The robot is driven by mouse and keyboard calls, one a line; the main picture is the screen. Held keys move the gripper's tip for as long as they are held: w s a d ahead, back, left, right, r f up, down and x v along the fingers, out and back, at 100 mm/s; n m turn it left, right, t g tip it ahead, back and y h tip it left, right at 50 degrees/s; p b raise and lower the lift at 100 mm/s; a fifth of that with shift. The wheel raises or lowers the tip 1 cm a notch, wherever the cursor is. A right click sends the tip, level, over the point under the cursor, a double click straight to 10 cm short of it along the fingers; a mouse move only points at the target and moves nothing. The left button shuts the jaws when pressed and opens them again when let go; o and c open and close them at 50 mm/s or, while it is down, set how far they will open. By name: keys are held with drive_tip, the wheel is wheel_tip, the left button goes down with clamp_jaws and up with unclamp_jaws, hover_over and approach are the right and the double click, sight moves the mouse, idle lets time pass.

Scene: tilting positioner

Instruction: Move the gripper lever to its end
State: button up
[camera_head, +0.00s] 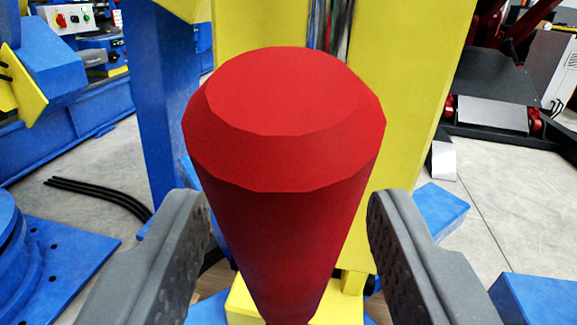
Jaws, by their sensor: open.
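A large red tapered lever knob (285,130) fills the middle of the view, its wide faceted end toward the camera and its narrow part running down. My gripper (288,225) is open, with one grey finger on each side of the red lever.
A yellow column (405,100) and a blue post (160,100) stand close behind the lever. A blue block (440,208) is at right. Black cables (100,192) lie on the grey floor (500,190) at left. A control panel (75,18) is far left.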

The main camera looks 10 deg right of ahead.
drive_tip(key=shift+w+d, duration=0.1)
drive_tip(key=shift+w, duration=0.45)
